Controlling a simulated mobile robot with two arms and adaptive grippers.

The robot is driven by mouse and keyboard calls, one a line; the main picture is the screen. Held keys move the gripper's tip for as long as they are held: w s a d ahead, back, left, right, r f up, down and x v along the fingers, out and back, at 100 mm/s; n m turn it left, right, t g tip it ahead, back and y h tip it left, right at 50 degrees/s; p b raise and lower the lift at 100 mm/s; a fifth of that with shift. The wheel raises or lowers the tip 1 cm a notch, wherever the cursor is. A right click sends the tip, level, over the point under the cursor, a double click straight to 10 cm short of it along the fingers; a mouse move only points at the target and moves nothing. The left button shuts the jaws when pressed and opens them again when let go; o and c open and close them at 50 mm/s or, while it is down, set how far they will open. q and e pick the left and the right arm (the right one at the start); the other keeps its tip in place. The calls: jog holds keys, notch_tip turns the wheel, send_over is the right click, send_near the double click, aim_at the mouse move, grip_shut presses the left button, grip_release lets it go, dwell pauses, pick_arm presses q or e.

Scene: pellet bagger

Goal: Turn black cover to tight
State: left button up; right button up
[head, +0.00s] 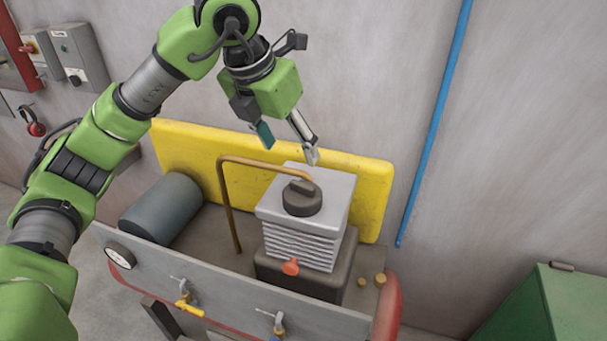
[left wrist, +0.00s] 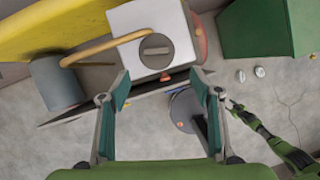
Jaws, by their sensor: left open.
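The black cover (head: 302,198) is a round dark cap with a raised grip bar, sitting on top of a pale grey finned block (head: 305,243). In the left wrist view the cover (left wrist: 156,50) shows from above, beyond the fingertips and roughly midway between them. My left gripper (head: 288,146) is open and empty, above and behind the cover in the head view, and touches nothing. In the left wrist view its two fingers (left wrist: 160,80) are spread wide. My right arm shows small at the right of that view; its gripper (left wrist: 234,106) is too small to read.
A bent brass pipe (head: 224,190) arches up to the block's top, close by the cover. A yellow panel (head: 366,187) stands behind. A grey cylinder (head: 165,203) lies to the left. A green cabinet (head: 535,310) stands at the right. The space above the block is clear.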

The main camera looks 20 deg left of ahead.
aim_at(302, 185)
pick_arm(q)
jog(key=p+x, duration=0.1)
jog(key=x, duration=0.3)
jog(key=p+x, duration=0.2)
jog(key=x, duration=0.2)
jog(key=p+x, duration=0.2)
jog(key=x, duration=0.2)
jog(key=shift+a+f, duration=0.25)
jog(key=shift+a, duration=0.1)
jog(key=shift+w+f+p, duration=0.2)
jog(key=shift+f+p, duration=0.1)
jog(key=shift+f, duration=0.2)
jog(key=shift+c, duration=0.3)
jog(key=c, duration=1)
